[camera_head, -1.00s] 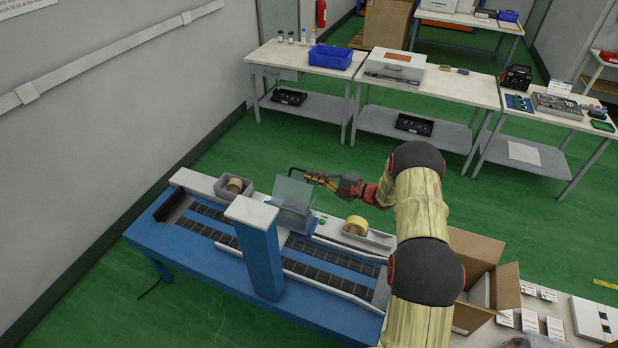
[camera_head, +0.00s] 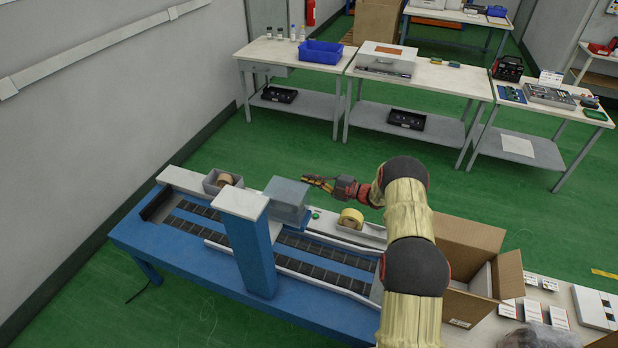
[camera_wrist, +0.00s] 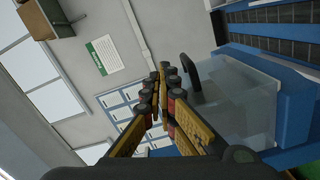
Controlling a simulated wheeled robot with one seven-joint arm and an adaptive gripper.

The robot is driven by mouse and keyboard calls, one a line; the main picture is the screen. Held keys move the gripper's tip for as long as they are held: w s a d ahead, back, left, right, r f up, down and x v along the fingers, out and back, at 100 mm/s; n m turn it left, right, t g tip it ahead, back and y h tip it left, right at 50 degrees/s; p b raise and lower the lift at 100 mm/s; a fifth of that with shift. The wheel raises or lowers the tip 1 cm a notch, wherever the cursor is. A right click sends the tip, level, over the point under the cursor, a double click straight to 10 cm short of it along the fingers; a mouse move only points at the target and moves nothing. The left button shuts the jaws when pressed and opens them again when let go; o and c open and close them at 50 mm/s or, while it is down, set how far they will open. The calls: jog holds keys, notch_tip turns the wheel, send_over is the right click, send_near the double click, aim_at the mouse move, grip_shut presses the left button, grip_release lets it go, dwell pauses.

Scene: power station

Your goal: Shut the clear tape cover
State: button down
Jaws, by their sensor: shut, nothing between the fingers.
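The clear tape cover (camera_head: 287,193) lies flat over the tape unit on the blue conveyor machine, beside the blue column. In the wrist view the see-through cover (camera_wrist: 235,100) fills the right side, with its dark curved handle (camera_wrist: 191,72) close to my fingertips. My gripper (camera_head: 306,180) is shut and empty, just right of the cover near its upper edge. In the wrist view my fingers (camera_wrist: 165,78) meet at the tips, left of the handle. I cannot tell whether they touch the handle or the cover.
The blue conveyor machine (camera_head: 190,262) carries a tan tape roll (camera_head: 225,180) in a grey bin and a yellow tape roll (camera_head: 351,217) in a tray. An open cardboard box (camera_head: 468,240) stands to the right. Workbenches (camera_head: 430,78) line the back; the green floor between is clear.

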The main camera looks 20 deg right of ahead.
jog(key=shift+f, duration=0.65)
jog(key=v, duration=1.2)
